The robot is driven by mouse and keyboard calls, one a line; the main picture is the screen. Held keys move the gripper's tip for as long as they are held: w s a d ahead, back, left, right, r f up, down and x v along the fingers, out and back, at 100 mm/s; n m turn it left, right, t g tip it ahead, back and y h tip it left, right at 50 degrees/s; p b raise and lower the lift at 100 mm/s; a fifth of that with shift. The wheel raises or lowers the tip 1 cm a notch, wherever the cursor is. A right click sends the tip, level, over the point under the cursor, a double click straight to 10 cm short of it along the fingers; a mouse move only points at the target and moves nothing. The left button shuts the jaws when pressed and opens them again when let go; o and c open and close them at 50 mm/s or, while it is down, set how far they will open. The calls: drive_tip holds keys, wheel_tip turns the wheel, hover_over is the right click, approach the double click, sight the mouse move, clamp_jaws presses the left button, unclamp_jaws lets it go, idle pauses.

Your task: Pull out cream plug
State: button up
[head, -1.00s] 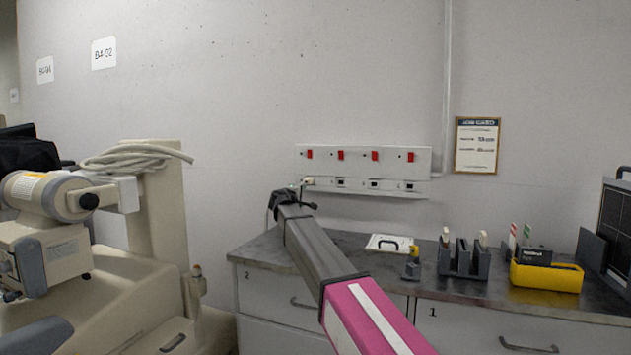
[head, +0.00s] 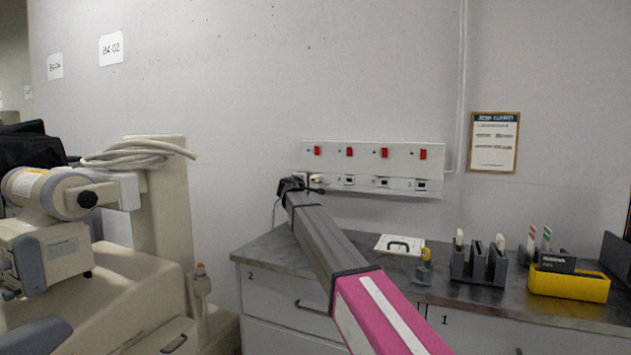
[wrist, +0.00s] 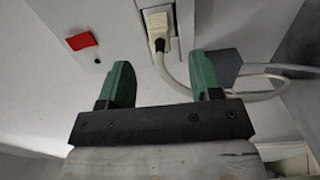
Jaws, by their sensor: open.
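The cream plug (wrist: 157,28) sits in a socket of the white wall panel (head: 390,160), and its pale cord bends away to the right in the wrist view. In the head view the plug (head: 316,179) is at the panel's leftmost socket, partly covered by my gripper (head: 303,184). In the wrist view my gripper (wrist: 160,62) is open. Its two green fingers stand apart on either side of the cord, with the plug body ahead of their tips. Nothing is held.
Red switches (head: 384,153) line the panel above the sockets. A dark grey piece (wrist: 224,66) is beside the right finger. The counter (head: 350,262) below carries a white card, dark holders and a yellow bin (head: 570,285). A beige machine (head: 120,270) stands at left.

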sight(315, 179)
drive_tip(key=shift+x, duration=3.85)
clamp_jaws()
drive_tip(key=v, duration=0.6)
